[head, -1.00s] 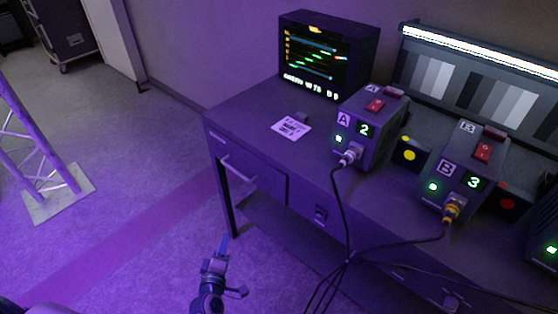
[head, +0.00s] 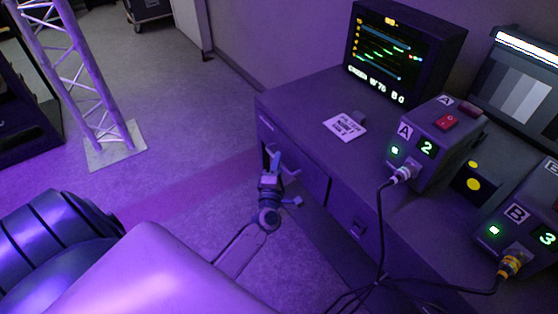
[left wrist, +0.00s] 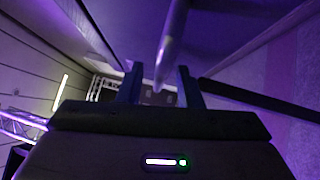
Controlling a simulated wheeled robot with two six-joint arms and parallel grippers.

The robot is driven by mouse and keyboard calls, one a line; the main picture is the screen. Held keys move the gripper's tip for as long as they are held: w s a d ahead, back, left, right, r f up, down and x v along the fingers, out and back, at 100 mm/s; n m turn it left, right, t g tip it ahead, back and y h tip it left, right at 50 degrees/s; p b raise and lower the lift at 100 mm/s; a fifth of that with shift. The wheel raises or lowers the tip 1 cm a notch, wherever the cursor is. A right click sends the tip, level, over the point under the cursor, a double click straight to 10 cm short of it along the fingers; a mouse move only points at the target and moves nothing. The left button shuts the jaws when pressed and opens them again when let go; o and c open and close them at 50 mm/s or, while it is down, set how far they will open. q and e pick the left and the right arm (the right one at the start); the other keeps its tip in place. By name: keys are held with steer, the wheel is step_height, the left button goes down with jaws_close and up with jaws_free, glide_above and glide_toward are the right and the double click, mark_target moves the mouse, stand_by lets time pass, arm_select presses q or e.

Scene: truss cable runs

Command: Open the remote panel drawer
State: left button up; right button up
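The drawer (head: 312,172) is in the left end of the dark desk's front and looks shut. Its pale bar handle (left wrist: 172,45) runs in from the top of the left wrist view, between my two fingers, with a gap on each side. My left gripper (head: 273,158) is open at the drawer front in the head view and covers part of the handle. Its fingers also show in the left wrist view (left wrist: 160,86). I cannot tell how deep the handle sits between them. My right gripper is in neither view.
On the desk (head: 300,92) stand a monitor (head: 400,55), a printed card (head: 345,127), box A (head: 430,145) and box B (head: 520,225). Cables (head: 381,235) hang down the desk front. A truss tower (head: 85,85) stands at the left, with open floor between.

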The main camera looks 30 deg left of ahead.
arm_select(q)
steer(key=shift+w+a, duration=0.15)
steer(key=shift+w, duration=0.25)
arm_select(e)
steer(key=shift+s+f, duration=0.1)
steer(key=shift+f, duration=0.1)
arm_select(q)
steer(key=shift+c, duration=0.4)
jaws_close()
steer(key=shift+s, duration=0.15)
